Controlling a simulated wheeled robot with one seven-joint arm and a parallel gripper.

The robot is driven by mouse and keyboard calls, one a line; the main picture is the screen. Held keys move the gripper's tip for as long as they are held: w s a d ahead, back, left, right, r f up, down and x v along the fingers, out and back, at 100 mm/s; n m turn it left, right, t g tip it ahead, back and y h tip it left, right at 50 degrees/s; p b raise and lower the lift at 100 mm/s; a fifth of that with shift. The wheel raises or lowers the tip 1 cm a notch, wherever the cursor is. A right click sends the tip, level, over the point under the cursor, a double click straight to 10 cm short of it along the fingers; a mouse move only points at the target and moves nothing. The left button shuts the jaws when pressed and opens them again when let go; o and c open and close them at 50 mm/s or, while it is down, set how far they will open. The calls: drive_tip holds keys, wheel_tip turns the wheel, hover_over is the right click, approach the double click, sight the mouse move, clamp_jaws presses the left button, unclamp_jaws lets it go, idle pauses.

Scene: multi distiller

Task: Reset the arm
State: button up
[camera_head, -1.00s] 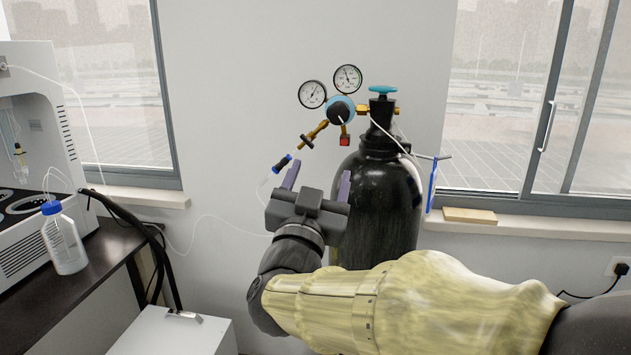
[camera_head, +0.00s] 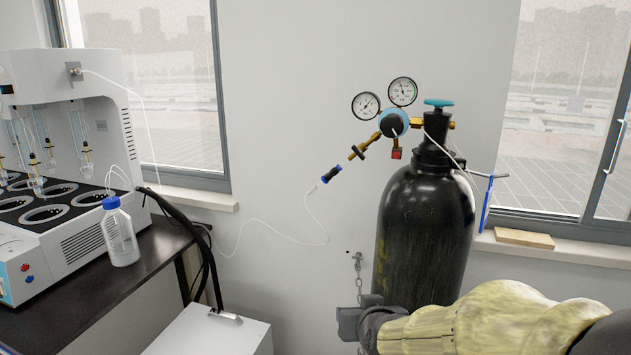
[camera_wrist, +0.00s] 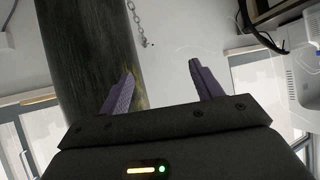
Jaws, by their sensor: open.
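My gripper (camera_wrist: 161,90) is open in the wrist view, with its two purple fingers apart and nothing between them. The cylinder also shows close on the left in the wrist view (camera_wrist: 85,60). Whether a finger touches the cylinder cannot be told.
The cylinder carries a regulator (camera_head: 393,123) with two gauges and a blue valve knob (camera_head: 438,102). A thin hose hangs from it. A white distiller (camera_head: 80,130) and a bottle (camera_head: 119,235) stand on the dark table (camera_head: 150,262) at left. A white box (camera_head: 215,335) is below.

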drive_tip(key=s+d+f+g+h, duration=0.1)
drive_tip(key=s+d+f+g, duration=0.5)
drive_tip(key=s+f+g, duration=0.5)
drive_tip(key=s+r+t+p, duration=0.2)
drive_tip(key=s+r+p, duration=0.1)
drive_tip(key=r+p, duration=1.6)
drive_tip(key=shift+d+p, duration=0.15)
drive_tip(key=shift+p, duration=0.3)
drive_tip(key=shift+f, duration=0.1)
drive_tip(key=shift+c, duration=0.5)
idle(0.4)
